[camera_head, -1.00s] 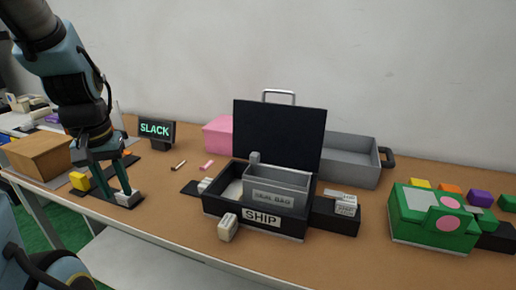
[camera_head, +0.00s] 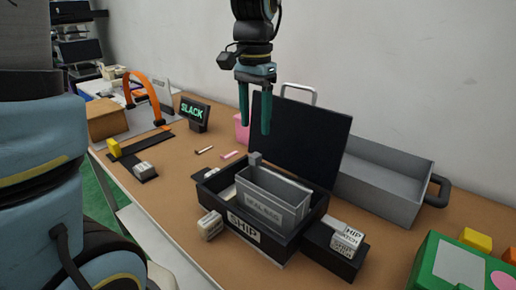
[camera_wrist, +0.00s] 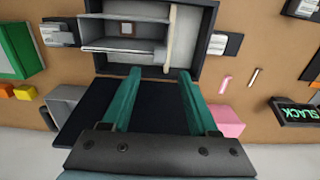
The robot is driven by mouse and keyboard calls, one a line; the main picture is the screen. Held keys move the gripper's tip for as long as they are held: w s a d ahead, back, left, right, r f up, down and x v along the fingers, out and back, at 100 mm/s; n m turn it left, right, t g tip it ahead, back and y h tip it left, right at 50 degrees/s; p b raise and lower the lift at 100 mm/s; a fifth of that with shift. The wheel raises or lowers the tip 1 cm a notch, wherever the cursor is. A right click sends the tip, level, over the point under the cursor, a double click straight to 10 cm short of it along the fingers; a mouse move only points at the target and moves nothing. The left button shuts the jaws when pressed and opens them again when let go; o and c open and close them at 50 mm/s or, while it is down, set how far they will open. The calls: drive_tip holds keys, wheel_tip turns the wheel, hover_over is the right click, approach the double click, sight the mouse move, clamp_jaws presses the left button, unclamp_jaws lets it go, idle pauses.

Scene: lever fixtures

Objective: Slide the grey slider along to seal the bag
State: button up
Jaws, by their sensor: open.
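The grey bag, a grey open-topped holder marked "SEAL BAG" (camera_head: 272,208), stands inside the black box marked "SHIP" (camera_head: 258,235). A small grey block (camera_head: 255,158), which looks like the slider, sits at the holder's back left corner. My gripper (camera_head: 255,125) is open and empty, pointing down above the block and in front of the box's raised black lid (camera_head: 312,135). In the wrist view, my two green fingers (camera_wrist: 160,72) are spread over the lid side of the box. The holder (camera_wrist: 110,45) shows beyond the fingertips; the slider is hard to make out there.
A grey tray (camera_head: 385,180) stands behind the lid at right. A pink block (camera_head: 242,130) is behind the box at left. White label blocks (camera_head: 210,225) and (camera_head: 347,236) flank the box. A green box (camera_head: 465,268) is at front right. A SLACK sign (camera_head: 194,113) stands at left.

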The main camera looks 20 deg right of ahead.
sight(255, 155)
wheel_tip(255, 155, down, 8)
drive_tip(key=shift+f+p, duration=0.1)
drive_tip(key=shift+p, duration=0.3)
clamp_jaws()
idle(0.4)
idle(0.9)
